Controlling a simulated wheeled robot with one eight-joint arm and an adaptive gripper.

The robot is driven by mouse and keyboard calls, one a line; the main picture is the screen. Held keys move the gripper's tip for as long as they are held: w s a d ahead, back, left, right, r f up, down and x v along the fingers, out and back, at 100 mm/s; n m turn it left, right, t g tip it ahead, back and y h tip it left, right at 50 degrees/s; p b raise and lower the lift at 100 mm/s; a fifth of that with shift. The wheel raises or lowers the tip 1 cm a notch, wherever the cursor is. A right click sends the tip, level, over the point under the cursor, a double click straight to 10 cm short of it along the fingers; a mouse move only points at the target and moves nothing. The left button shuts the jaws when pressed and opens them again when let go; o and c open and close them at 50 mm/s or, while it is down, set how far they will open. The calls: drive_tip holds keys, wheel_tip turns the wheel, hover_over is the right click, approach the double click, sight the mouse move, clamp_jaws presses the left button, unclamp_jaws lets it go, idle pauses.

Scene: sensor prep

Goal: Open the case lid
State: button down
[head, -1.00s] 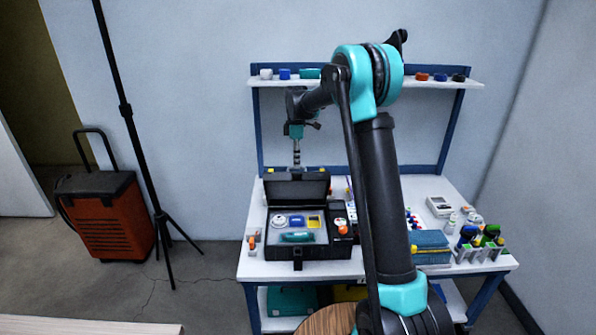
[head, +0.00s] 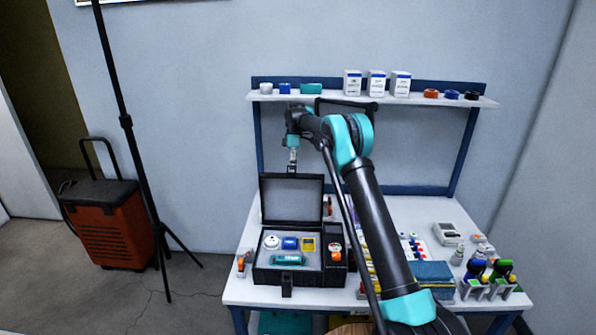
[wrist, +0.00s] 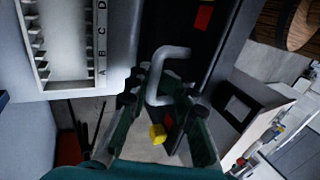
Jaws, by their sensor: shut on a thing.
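The black case (head: 262,277) sits on the left front part of the workbench. My gripper (head: 292,168) is at the lid's top edge. In the wrist view, my gripper (wrist: 163,98) is shut on a grey bent handle (wrist: 170,53) in front of a black surface with a red mark. The fingers hide the handle's lower end. The case holds a white round part, a blue part, a yellow part and a teal tool in its tray.
The workbench (head: 410,210) has a blue case (head: 432,274), a grey meter (head: 447,233) and bottles in racks on the right. A shelf (head: 330,97) with boxes and rolls runs behind my arm. A tripod (head: 126,122) and orange cart (head: 112,225) stand left.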

idle(0.4)
drive_tip(key=c, duration=1.6)
unclamp_jaws()
drive_tip(key=shift+r, duration=0.1)
